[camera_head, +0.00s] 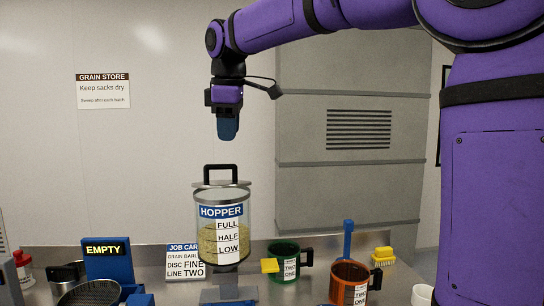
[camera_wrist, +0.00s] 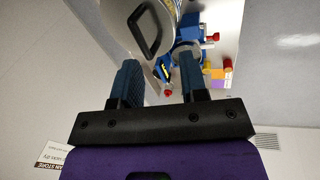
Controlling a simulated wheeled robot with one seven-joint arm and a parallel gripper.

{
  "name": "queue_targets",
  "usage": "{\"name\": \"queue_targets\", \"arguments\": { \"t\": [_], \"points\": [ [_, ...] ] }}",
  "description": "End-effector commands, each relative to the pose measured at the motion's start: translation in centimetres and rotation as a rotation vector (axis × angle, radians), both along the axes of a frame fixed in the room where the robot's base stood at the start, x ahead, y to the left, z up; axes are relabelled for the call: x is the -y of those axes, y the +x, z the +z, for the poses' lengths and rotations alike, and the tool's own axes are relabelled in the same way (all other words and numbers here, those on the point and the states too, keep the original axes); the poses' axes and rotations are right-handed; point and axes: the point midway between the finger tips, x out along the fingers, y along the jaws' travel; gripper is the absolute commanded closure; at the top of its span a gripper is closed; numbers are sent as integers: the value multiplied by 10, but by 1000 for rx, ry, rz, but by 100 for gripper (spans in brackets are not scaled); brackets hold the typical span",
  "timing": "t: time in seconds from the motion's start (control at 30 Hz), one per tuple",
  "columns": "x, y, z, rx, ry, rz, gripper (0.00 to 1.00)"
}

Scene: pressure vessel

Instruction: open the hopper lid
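The hopper (camera_head: 222,225) is a clear cylinder with a blue label and level marks FULL, HALF and LOW. Pale grain fills it to around HALF. Its lid (camera_head: 222,185) sits on top and looks closed, with a black loop handle (camera_head: 221,172). In the wrist view the handle (camera_wrist: 146,30) shows upper left of centre, beyond the fingers. My gripper (camera_head: 228,137) points down above the handle, clear of it. In the wrist view my gripper (camera_wrist: 160,80) has its two blue fingers apart with nothing between them.
Below and around the hopper are a blue EMPTY display (camera_head: 106,251), a job card (camera_head: 184,262), a green mug (camera_head: 284,262), an orange mug (camera_head: 350,283) and a yellow brush (camera_head: 383,257). A grey vented cabinet (camera_head: 350,185) stands behind. The air around the lid looks free.

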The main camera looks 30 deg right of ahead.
Motion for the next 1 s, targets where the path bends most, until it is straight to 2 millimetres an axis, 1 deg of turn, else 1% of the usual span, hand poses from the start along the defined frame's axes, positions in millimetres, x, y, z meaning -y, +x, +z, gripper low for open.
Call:
{"name": "queue_targets", "arguments": {
  "t": [0.03,0.27,0.6,0.8,1.0],
  "points": [
    [3,-9,-1,9,7,-26,60],
    [15,-43,-11,45,45,-144,60],
    [30,-94,-32,97,107,-320,60],
    [35,-115,-44,118,136,-394,60],
    [37,-124,-49,126,149,-428,60]
  ]
}}
